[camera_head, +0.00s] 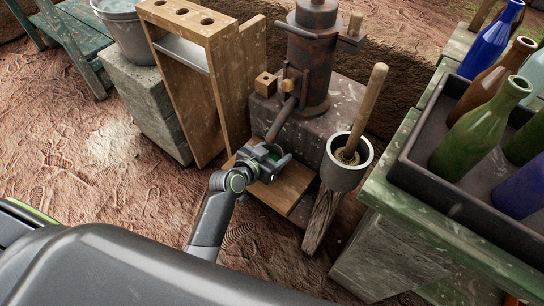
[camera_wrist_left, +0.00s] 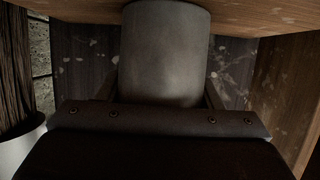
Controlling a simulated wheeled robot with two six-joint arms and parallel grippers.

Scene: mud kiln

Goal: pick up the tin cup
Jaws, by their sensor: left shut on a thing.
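The tin cup (camera_wrist_left: 165,55) is a dull grey cylinder that fills the upper middle of the left wrist view. My left gripper (camera_head: 272,160) is shut on it, with fingers on both sides of the cup in the wrist view. In the head view the gripper is above a low wooden board (camera_head: 286,188), in front of the rusty metal still. There I cannot clearly make out the cup, as the gripper covers it. My right gripper is not in view.
The rusty still (camera_head: 316,66) stands on a stone block just behind the gripper, its spout slanting down close to it. A wooden rack (camera_head: 215,75) is at the left. A grey mortar with pestle (camera_head: 345,176) stands close right. A tray of bottles (camera_head: 405,172) is further right.

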